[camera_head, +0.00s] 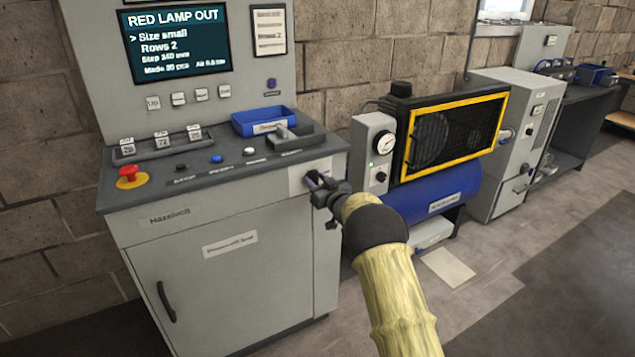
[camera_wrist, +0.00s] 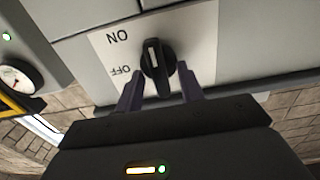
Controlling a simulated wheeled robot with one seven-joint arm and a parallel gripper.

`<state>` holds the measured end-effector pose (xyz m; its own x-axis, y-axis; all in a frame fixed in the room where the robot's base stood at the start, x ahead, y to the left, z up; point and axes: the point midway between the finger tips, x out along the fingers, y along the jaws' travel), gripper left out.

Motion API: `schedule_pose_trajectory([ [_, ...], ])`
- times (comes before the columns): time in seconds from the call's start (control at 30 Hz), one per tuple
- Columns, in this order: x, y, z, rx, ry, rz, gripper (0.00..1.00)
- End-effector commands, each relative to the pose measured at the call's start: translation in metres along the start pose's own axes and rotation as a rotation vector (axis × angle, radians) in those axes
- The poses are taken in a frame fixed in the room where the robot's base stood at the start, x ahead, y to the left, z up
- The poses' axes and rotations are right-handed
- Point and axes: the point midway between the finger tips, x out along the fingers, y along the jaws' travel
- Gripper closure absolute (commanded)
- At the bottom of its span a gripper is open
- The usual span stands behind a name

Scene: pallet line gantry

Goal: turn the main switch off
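The main switch is a black rotary knob (camera_wrist: 157,62) with a white mark, on a white plate labelled ON and OFF. The labels appear upside down in the wrist view. The knob's bar stands roughly upright there, with its mark in the upper part; which label it indicates is unclear. My gripper (camera_wrist: 160,78) is open, its two purple-grey fingers apart on either side of the knob's lower part. I cannot tell whether they touch it.
The grey control cabinet (camera_head: 215,270) has a red mushroom button (camera_head: 130,172), a blue tray (camera_head: 263,120) and a screen (camera_head: 177,45) reading RED LAMP OUT. A blue compressor tank (camera_head: 435,190) with a gauge box (camera_head: 374,150) stands to the right. Floor in front is clear.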

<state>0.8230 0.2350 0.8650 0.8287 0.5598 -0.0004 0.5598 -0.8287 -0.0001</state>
Motion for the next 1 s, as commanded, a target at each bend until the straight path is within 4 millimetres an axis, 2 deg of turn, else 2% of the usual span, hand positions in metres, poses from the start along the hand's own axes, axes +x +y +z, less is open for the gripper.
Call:
schedule_pose_trajectory([
  [0.13, -0.0002, 0.0, 0.0, 0.0, 0.0, 0.0, 0.62],
  [0.33, -0.0003, 0.0, -0.0001, 0.0, 0.0, 0.0, 1.0],
  [0.73, -0.0004, -0.0003, 0.0006, -0.034, 0.001, 0.0, 1.0],
  [1.0, -0.0003, -0.0013, 0.0022, -0.163, 0.001, 0.0, 1.0],
])
